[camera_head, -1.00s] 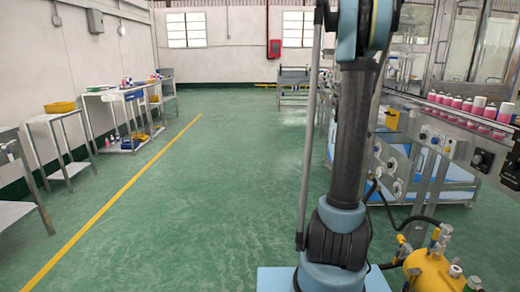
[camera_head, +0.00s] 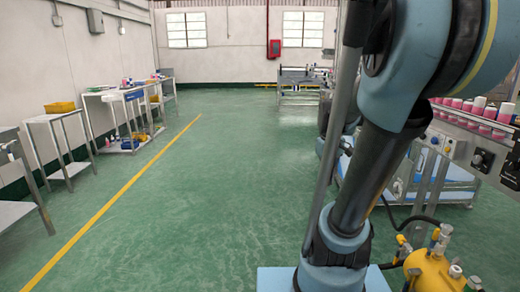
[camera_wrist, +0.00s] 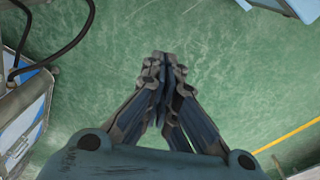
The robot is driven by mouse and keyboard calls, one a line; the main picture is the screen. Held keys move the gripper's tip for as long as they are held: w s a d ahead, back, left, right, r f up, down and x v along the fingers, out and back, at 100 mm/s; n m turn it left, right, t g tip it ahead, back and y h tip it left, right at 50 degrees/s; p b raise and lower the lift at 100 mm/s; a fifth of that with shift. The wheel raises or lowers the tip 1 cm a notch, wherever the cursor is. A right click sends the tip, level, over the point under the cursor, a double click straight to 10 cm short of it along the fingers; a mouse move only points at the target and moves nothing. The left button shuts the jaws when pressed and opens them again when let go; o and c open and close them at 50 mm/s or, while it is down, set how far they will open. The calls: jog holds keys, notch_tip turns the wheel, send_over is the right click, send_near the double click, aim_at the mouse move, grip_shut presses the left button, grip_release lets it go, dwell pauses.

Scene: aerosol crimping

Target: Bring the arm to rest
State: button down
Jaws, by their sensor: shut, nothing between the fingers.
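My gripper (camera_wrist: 165,68) shows in the wrist view, pointing down over the bare green floor. Its fingers are together at the tips with nothing between them. In the head view my arm (camera_head: 385,150) leans up and to the right from its base, with the elbow large at the upper right. My gripper is not visible in the head view.
A conveyor line with several pink cans (camera_head: 467,104) stands at the right. A yellow tank (camera_head: 435,272) with hoses is close to my base. Metal tables (camera_head: 55,118) line the left wall. The green floor (camera_head: 215,200) between is clear.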

jog(key=s+a+f+m, duration=0.1)
jog(key=s+a+f, duration=0.1)
jog(key=s, duration=0.4)
jog(key=s+a+f+m+t, duration=0.1)
jog(key=s+a+f+m, duration=0.1)
jog(key=s+f, duration=0.3)
jog(key=shift+s+a+m+y, duration=0.3)
jog(key=shift+s+a, duration=0.1)
jog(key=shift+a, duration=0.15)
